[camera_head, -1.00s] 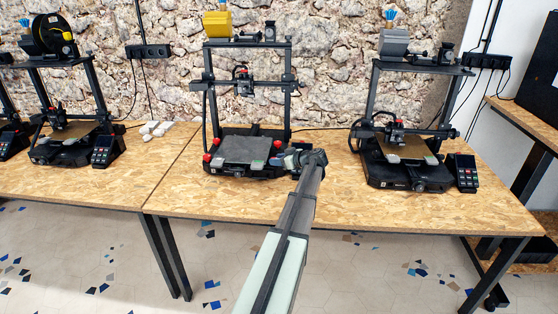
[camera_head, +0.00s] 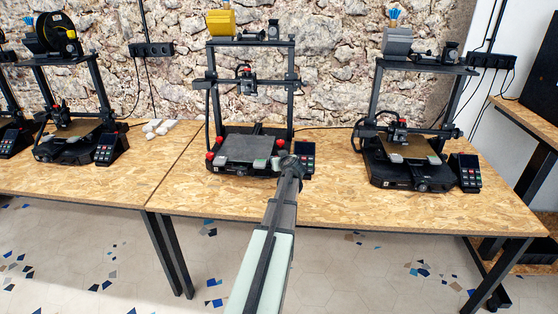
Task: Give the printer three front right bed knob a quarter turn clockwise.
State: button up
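The middle printer (camera_head: 248,150) has a grey bed and red bed knobs. A front left knob (camera_head: 209,156), a back left knob (camera_head: 219,140) and a back right knob (camera_head: 281,144) show. The front right knob is hidden or too small to make out, near where my gripper (camera_head: 279,163) sits. My gripper is at the front right corner of the bed, with my arm reaching in from below. Small pale green pieces (camera_head: 260,163) show at the bed's front edge; I cannot tell whether they are clips or fingertips. The finger opening and any contact are too small to see.
The middle printer's control screen (camera_head: 302,156) stands just right of my gripper. Another printer (camera_head: 405,155) stands to the right and one (camera_head: 68,140) to the left. White lumps (camera_head: 158,127) lie on the wooden table (camera_head: 330,200). The table's front is clear.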

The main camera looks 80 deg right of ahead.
dwell(0.4)
jog(key=o, duration=1)
jog(key=shift+o, duration=0.3)
jog(key=shift+w, duration=0.1)
